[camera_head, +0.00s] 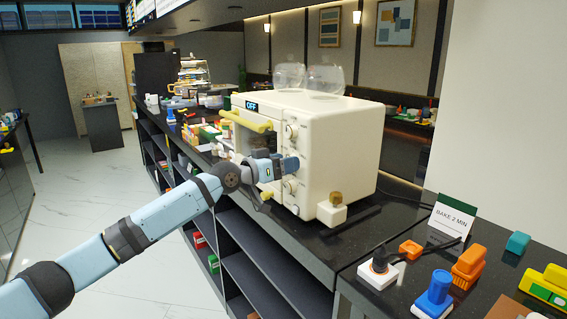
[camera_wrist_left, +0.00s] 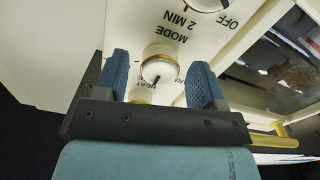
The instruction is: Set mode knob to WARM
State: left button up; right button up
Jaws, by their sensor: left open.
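The cream toaster oven (camera_head: 340,140) stands on the dark counter, with its display (camera_head: 252,106) reading OFF. In the left wrist view the white mode knob (camera_wrist_left: 160,68) has a yellowish rim and a dark pointer line. The word MODE is printed beside it, upside down in this view. My left gripper (camera_wrist_left: 165,82) is open, with one blue finger on each side of the mode knob; contact cannot be told. In the head view my left gripper (camera_head: 280,167) is at the oven's control panel. My right gripper is not in view.
An upper knob (camera_head: 291,131) sits higher on the panel. A yellow door handle (camera_head: 247,121) juts out beside it. Glass vessels (camera_head: 325,78) stand on top. A BAKE 2 MIN card (camera_head: 452,217) and colourful plugs and blocks (camera_head: 468,266) occupy the counter at right.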

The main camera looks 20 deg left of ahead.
pick_arm(q)
jog(key=shift+c, duration=0.2)
jog(key=c, duration=0.9)
jog(key=shift+n, duration=0.3)
jog(key=n+p, duration=0.7)
jog(key=n, duration=0.4)
jog(key=shift+n+p, duration=0.3)
jog(key=shift+n, duration=0.1)
jog(key=o, duration=0.9)
